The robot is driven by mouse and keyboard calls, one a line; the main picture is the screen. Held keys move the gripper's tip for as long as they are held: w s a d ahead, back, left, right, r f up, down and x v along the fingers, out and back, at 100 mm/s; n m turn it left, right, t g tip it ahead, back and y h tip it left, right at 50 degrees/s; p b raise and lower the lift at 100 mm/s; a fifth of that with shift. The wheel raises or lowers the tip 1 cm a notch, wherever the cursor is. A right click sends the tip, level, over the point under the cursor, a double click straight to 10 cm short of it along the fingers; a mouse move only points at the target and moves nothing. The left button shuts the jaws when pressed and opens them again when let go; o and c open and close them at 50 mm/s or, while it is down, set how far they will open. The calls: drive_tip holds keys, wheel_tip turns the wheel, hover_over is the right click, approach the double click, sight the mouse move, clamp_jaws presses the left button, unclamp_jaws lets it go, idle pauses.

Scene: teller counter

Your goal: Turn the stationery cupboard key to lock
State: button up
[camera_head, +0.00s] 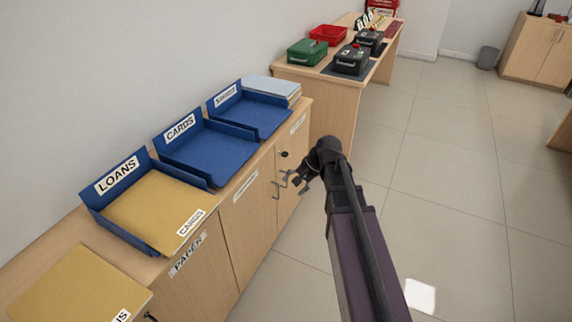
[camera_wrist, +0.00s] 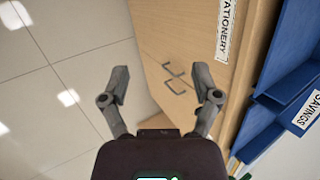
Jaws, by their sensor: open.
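The stationery cupboard is a light wood unit (camera_head: 262,212) along the wall in the head view. Its door front (camera_wrist: 165,35) shows in the wrist view beside a STATIONERY label (camera_wrist: 225,22). A small dark round fitting (camera_head: 284,154), perhaps the lock and key, sits high on the door front; its key shape and angle are too small to tell. Metal handles (camera_wrist: 174,78) show between my fingers in the wrist view. My gripper (camera_head: 299,182) is open and empty in front of the doors, which look closed. The wrist view (camera_wrist: 160,82) shows its fingers spread apart, with no key visible.
Blue trays (camera_head: 205,150) and a paper stack (camera_head: 272,90) stand on the cupboard top. A desk (camera_head: 335,90) with cash boxes stands beyond. Tiled floor (camera_head: 440,190) is open to the right. A bin (camera_head: 487,57) stands far back.

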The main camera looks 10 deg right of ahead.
drive_tip(key=w+d+f+m+t+y+b, duration=0.1)
drive_tip(key=w+f+m+t+y+b, duration=0.15)
drive_tip(key=w+f+m+b, duration=0.45)
drive_tip(key=m+t+y+b, duration=0.6)
drive_tip(key=m+b, duration=0.4)
drive_tip(key=b, duration=1.1)
approach(285, 154)
drive_tip(key=v, duration=0.4)
drive_tip(key=shift+w+f, duration=0.15)
drive_tip(key=shift+w, duration=0.05)
drive_tip(key=shift+a, duration=0.15)
drive_tip(key=x, duration=1.3)
drive_tip(key=shift+w+a, duration=0.2)
drive_tip(key=shift+w, duration=0.1)
clamp_jaws()
